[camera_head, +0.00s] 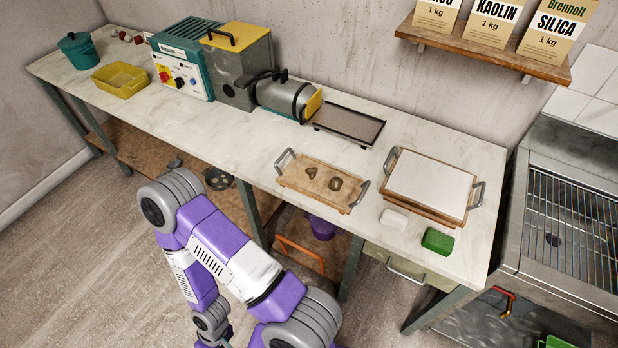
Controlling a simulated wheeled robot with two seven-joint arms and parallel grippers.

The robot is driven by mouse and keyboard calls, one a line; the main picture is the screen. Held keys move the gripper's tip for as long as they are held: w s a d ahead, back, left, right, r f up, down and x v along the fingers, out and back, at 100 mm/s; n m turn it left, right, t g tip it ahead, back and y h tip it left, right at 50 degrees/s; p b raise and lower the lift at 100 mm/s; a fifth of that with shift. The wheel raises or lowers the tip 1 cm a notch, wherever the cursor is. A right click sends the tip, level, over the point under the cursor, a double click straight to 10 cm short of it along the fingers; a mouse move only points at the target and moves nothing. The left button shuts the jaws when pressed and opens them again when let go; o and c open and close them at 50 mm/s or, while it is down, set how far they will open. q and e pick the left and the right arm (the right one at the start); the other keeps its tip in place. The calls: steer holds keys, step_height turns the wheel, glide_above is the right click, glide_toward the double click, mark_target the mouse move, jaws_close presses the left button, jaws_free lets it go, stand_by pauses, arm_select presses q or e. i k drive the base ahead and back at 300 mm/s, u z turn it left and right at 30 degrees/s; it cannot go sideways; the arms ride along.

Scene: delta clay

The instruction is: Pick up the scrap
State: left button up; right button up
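Two small brown lumps, which look like the clay scrap, lie apart on a wooden board with grey handles (290,180) on the workbench. One lump (311,172) is left of the other (335,184). A purple and grey arm of mine is folded in front of the bench, with its wrist at the bottom edge. Neither of my grippers can be made out, and nothing of mine touches the board or lumps.
Right of the board are a white slab on a second handled board (468,208), a white block (394,218) and a green block (438,240). Behind are a dark tray (349,124) and a machine with a grey barrel (280,96). Bare worktop (235,140) lies left of the board.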

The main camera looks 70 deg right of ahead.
mark_target(335, 183)
steer(key=i, duration=1.15)
steer(key=z, duration=2.15)
